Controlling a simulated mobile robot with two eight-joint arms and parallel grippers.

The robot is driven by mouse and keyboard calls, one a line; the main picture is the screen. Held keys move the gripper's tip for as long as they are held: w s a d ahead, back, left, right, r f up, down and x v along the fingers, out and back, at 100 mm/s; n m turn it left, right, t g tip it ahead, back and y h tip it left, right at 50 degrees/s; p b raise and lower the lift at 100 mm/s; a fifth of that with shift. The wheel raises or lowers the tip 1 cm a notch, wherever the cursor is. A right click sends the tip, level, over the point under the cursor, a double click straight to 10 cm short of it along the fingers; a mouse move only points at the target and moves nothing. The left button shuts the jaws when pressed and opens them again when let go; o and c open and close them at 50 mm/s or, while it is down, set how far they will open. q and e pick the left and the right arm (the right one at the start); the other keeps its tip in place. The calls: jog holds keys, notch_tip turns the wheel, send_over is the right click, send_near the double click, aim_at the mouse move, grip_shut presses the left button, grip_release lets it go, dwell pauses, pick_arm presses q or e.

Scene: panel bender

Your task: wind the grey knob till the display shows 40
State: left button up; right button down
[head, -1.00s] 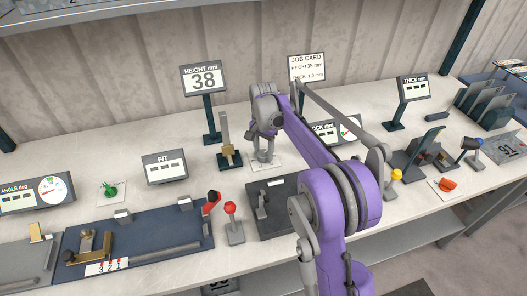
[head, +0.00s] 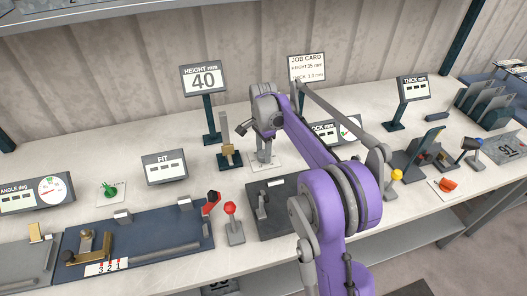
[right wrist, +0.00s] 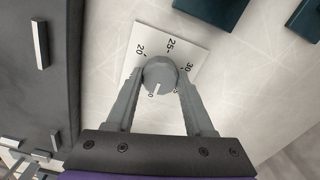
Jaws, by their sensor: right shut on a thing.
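The height display (head: 204,81) stands at the back of the bench and reads 40. The grey knob (right wrist: 160,75) shows in the right wrist view on a white dial plate (right wrist: 192,45) marked 20, 25 and 30, with other marks partly hidden. A pale line on the knob points down in that view, toward my gripper. My right gripper (right wrist: 158,95) is shut on the knob, one finger on each side. In the head view the right gripper (head: 264,154) reaches down to the dial plate, and the knob is mostly hidden there. My left gripper is not in view.
A brass-based upright post (head: 229,153) stands just left of my right gripper. A dark plate (head: 285,207) lies in front of it, with a red-topped lever (head: 231,212) to the left. The job card (head: 307,69) reads height 35 mm, thick 1.0 mm.

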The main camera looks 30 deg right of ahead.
jog(key=shift+c, duration=1.4)
grip_release()
notch_tip(320, 180, up, 11)
jog(key=shift+p, duration=0.4)
jog(key=shift+f, duration=0.15)
